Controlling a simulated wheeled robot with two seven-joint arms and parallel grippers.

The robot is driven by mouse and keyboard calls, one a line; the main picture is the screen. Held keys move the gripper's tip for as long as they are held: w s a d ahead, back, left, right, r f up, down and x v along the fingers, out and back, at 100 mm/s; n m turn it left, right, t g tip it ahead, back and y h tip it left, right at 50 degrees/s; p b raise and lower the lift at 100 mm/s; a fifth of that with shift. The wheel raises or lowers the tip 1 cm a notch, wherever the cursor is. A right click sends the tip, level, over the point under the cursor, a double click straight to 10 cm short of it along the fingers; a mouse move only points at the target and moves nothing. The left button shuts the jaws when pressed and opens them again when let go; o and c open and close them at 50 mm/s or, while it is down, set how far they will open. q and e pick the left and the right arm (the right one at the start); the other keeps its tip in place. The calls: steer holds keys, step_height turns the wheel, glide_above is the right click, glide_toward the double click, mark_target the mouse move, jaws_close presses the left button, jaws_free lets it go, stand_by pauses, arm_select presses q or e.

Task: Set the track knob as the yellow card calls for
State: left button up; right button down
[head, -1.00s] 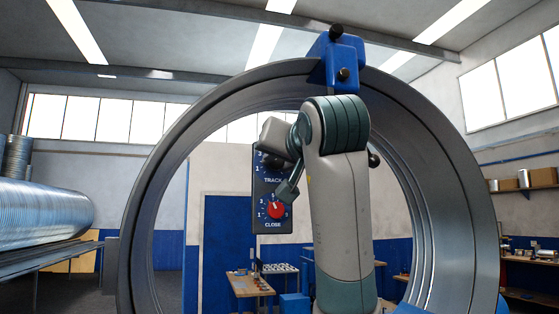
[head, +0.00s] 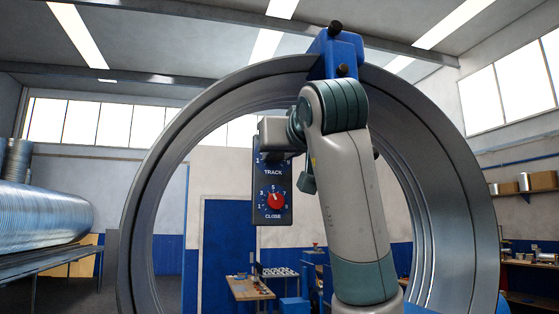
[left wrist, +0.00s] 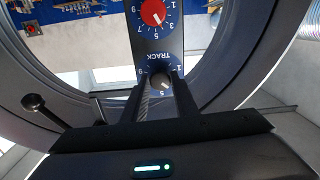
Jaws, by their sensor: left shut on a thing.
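A dark control panel (head: 284,215) hangs inside the big metal ring, with a TRACK dial above a CLOSE dial. The CLOSE knob (head: 276,200) is red; it also shows in the left wrist view (left wrist: 152,12), where the panel is upside down. My left gripper (head: 276,152) is at the TRACK dial and covers its middle in the head view. In the left wrist view, its two fingers are shut on the grey TRACK knob (left wrist: 159,80). The knob's exact setting is too small to read. No yellow card can be made out. My right gripper is out of view.
The metal duct ring (head: 150,190) surrounds the panel and my arm. A blue clamp block (head: 337,55) with black knobs sits on its top. A workbench (head: 248,288) stands beyond the ring, and spiral ducts (head: 45,220) lie at the left.

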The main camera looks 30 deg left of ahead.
arm_select(q)
steer(key=n, duration=0.2)
steer(key=shift+d+n+b, duration=0.1)
steer(key=shift+n+b, duration=0.3)
steer(key=shift+n, duration=1.7)
steer(key=o, duration=1.1)
steer(key=shift+c, duration=0.2)
